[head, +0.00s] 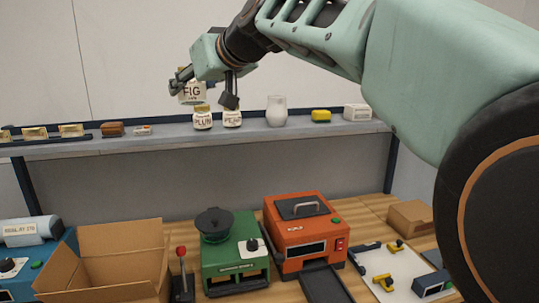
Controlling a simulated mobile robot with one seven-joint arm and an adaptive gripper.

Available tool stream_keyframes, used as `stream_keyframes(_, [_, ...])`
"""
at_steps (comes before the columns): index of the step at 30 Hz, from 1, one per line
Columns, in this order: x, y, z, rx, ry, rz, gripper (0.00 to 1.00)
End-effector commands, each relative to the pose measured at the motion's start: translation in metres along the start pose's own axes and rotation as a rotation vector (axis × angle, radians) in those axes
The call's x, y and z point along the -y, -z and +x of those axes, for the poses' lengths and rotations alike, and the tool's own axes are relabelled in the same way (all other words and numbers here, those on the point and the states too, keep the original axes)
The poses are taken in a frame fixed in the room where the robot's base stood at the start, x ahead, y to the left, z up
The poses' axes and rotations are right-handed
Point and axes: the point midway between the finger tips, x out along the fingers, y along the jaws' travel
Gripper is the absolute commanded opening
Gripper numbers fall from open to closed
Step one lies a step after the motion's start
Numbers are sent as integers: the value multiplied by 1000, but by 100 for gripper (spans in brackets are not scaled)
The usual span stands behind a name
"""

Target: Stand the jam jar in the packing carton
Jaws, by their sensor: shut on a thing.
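My gripper (206,90) is shut on a jar labelled FIG (191,94) and holds it above the back shelf. The held jar looks upright and its label faces the camera. Its top is partly hidden by the gripper. Two similar jars stand on the shelf just below: a plum-labelled jar (203,119) and another jar (232,119) whose label I cannot read fully. The open brown packing carton (110,274) stands on the bench at the lower left, with its flaps spread out.
The shelf (300,131) also bears a pale jar (276,110), a yellow block (321,116) and small boxes. On the bench stand a green machine (234,252), an orange machine (304,232), a red-knobbed lever (182,272) and a small carton (410,216).

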Motion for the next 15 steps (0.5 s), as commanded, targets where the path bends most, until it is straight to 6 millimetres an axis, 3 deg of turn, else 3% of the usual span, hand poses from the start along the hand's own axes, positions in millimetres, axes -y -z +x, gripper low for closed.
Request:
stream_keyframes(8, [-48,-36,17,2,-117,48,8])
stream_keyframes(15, [-116,-98,30,5,-285,118,8])
